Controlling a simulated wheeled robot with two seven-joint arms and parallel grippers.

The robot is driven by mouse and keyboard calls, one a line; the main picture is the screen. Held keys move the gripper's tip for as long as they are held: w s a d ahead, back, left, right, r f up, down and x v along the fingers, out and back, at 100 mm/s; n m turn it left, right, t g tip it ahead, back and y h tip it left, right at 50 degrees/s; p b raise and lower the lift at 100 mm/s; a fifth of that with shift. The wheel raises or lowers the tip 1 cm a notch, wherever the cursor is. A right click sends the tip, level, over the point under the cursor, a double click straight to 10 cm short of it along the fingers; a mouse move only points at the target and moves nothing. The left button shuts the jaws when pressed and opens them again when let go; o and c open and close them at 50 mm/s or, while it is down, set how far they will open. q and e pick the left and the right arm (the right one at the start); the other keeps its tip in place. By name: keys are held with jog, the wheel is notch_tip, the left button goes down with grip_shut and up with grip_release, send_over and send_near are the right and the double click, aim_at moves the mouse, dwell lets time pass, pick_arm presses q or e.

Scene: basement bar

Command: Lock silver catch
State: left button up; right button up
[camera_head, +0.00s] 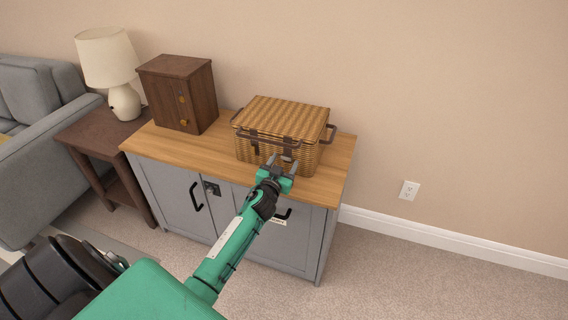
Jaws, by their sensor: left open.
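A small dark metallic catch (211,188) sits near the top of the seam between the grey cabinet's doors, beside the left black handle (196,196). Its exact shape and position are too small to tell. A wicker basket (285,116) stands shut on the wooden cabinet top, with dark clasps on its front; one clasp (256,148) shows left of my gripper. My left gripper (282,163) is open and empty, in front of the basket's lower front. Whether it touches the basket I cannot tell. My arm hides part of the right door. My right gripper is out of view.
A side table (88,136) with a lamp (106,62) and a grey sofa (40,150) are at the left. The carpet (420,290) at right is clear.

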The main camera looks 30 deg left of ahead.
pick_arm(q)
jog(key=shift+w, duration=0.25)
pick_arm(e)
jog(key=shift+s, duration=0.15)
pick_arm(q)
jog(key=c, duration=0.9)
jog(key=shift+c, duration=0.4)
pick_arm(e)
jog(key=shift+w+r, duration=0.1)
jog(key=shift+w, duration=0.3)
